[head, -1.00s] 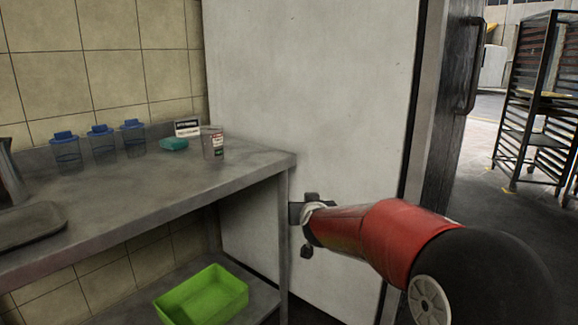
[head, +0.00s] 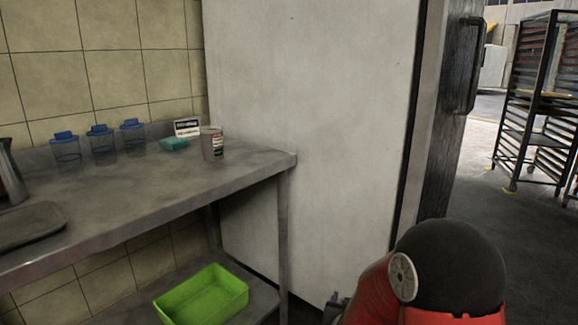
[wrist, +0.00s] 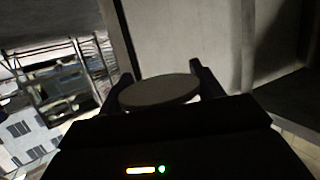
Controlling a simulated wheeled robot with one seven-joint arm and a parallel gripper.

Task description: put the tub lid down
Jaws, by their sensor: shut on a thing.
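The tub lid (wrist: 160,92) is a pale round disc in the wrist view. My gripper (wrist: 162,80) is shut on it, with one dark finger at each side of its rim. In the head view my gripper (head: 337,303) shows only in small part at the bottom, right of the steel table and below its top, mostly hidden by my red arm. The lid cannot be made out there. A labelled tub (head: 212,144) stands upright on the table near its right end.
The steel table (head: 120,205) also holds several blue-lidded containers (head: 101,145), a teal item (head: 174,144), a small sign (head: 187,127) and a dark tray (head: 28,226). A green bin (head: 203,294) sits on the lower shelf. The table's middle is clear. A rack (head: 540,100) stands far right.

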